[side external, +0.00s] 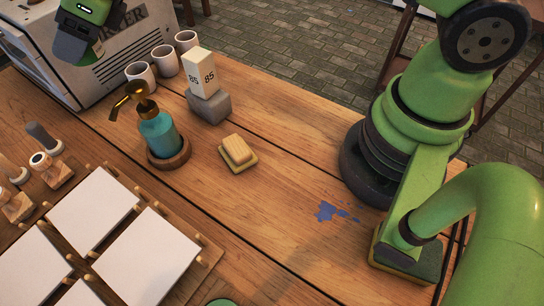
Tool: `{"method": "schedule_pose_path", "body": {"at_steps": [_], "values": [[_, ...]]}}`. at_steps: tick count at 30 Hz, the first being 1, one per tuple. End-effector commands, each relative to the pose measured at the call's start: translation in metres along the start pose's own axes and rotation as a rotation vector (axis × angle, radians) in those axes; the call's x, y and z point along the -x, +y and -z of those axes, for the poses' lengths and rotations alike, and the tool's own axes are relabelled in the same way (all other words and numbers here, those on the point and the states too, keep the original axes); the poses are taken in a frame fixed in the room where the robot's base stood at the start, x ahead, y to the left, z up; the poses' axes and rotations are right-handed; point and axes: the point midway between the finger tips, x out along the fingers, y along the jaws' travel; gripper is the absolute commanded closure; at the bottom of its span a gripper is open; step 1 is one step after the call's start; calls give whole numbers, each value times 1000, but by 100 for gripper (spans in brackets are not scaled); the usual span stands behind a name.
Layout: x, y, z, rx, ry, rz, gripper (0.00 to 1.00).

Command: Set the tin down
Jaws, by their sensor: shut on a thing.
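I cannot make out a tin with certainty. A sliver of a round green thing (221,302) shows at the bottom edge, mostly cut off, and I cannot tell what it is. A green and dark end part (76,44), which looks like my gripper, hangs at the top left in front of the grey machine. Its fingertips and anything between them cannot be made out.
A teal pump bottle (158,134) stands on a wooden coaster. A sponge (238,150), a grey block with a white "85" box (201,72), white cups (164,61), stamps (46,166) and white tiles (146,248) surround it. Blue paint (327,211) marks the otherwise clear table right of centre.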

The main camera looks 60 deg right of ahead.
Motion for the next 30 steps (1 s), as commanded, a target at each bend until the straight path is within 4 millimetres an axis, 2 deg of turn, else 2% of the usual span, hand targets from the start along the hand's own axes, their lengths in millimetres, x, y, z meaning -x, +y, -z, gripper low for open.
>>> {"method": "schedule_pose_path", "body": {"at_steps": [1,6,13,17,20,23,27,30], "values": [[10,0,-11,5,-6,2,70],[38,1,-37,5,-3,-2,70],[37,38,-23,123,2,-126,70],[42,66,-13,216,2,-223,70],[49,95,-2,317,2,-327,70],[63,134,15,459,3,-473,70],[96,196,48,705,1,-718,70],[120,229,69,848,0,-857,70]]}}
